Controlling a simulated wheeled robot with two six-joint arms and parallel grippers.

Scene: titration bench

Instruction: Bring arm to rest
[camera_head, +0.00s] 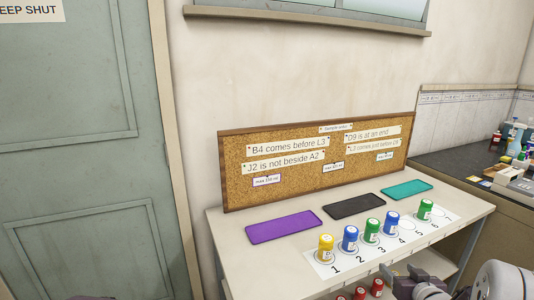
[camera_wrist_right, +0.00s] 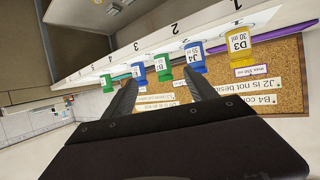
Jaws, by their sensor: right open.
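My right gripper (camera_head: 418,287) is at the bottom right of the head view, at the bench's front edge. In the right wrist view my right gripper (camera_wrist_right: 160,92) shows two dark fingers spread apart with nothing between them. Beyond them, apart from the fingers, stand the bottles. On the numbered strip (camera_head: 408,241) stand a yellow bottle (camera_head: 326,248) at 1, a blue bottle (camera_head: 350,239) at 2, a green bottle (camera_head: 372,231) at 3, a blue bottle (camera_head: 392,224) at 4 and a green bottle (camera_head: 425,210) at 6. Spot 5 is empty.
Purple (camera_head: 284,227), black (camera_head: 354,206) and teal (camera_head: 407,190) trays lie empty behind the bottles on the white bench (camera_head: 227,233). A cork board (camera_head: 236,180) with notes stands behind. Red-capped bottles (camera_head: 376,287) sit below. A cluttered dark counter (camera_head: 452,161) is at right.

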